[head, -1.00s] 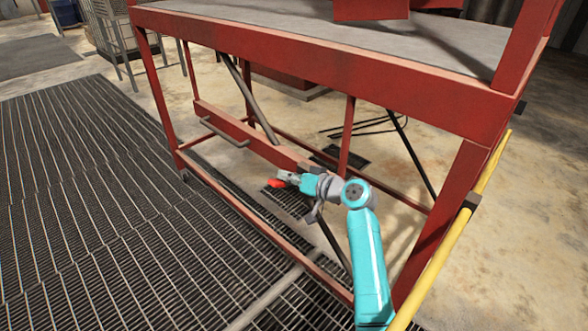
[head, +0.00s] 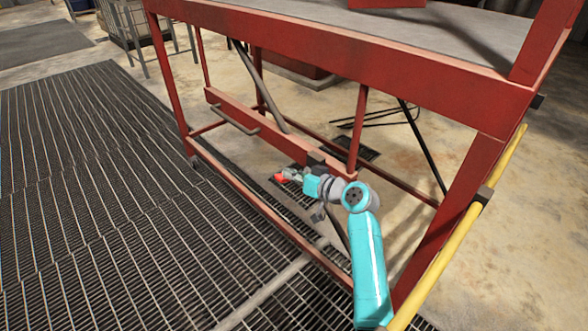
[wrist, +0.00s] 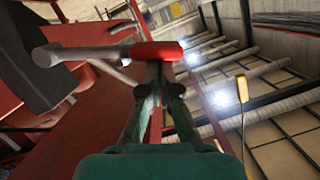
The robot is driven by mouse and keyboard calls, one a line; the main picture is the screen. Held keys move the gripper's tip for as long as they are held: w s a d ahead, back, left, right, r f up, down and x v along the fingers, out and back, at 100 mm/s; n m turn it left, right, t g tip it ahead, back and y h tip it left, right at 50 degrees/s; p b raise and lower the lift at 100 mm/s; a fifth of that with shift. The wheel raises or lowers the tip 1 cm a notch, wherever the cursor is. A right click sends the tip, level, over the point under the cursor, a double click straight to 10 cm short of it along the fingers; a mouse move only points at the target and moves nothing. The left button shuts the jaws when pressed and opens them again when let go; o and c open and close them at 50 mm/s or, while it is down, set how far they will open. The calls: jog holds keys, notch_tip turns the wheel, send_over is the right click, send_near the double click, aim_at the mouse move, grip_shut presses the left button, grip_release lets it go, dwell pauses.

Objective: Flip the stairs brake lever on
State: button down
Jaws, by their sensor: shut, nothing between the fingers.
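The brake lever has a red grip (wrist: 157,51) and a grey shaft (wrist: 85,53) that runs left to a rounded end in the wrist view. There it lies about level across the picture, with the grip toward the right. My gripper (wrist: 158,72) is shut with nothing between its fingers. Its fingertips are right at the grip's lower edge; I cannot tell if they touch. In the head view my gripper (head: 289,175) is low beside the red stairs frame (head: 330,63), with the red grip (head: 280,178) at its tip. The lever's pivot is unclear there.
A lower red beam with a grey handle (head: 236,124) runs along the frame to the left of my gripper. A yellow rail (head: 462,222) stands at the right. Dark floor grating (head: 90,190) spreads at the left, with open concrete beyond.

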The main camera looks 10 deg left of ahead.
notch_tip(320, 180, down, 7)
jog(key=s+a+n+t+h, duration=0.1)
jog(key=n, duration=0.3)
jog(key=shift+s, duration=0.3)
jog(key=shift+a+f, duration=0.1)
jog(key=shift+f, duration=0.25)
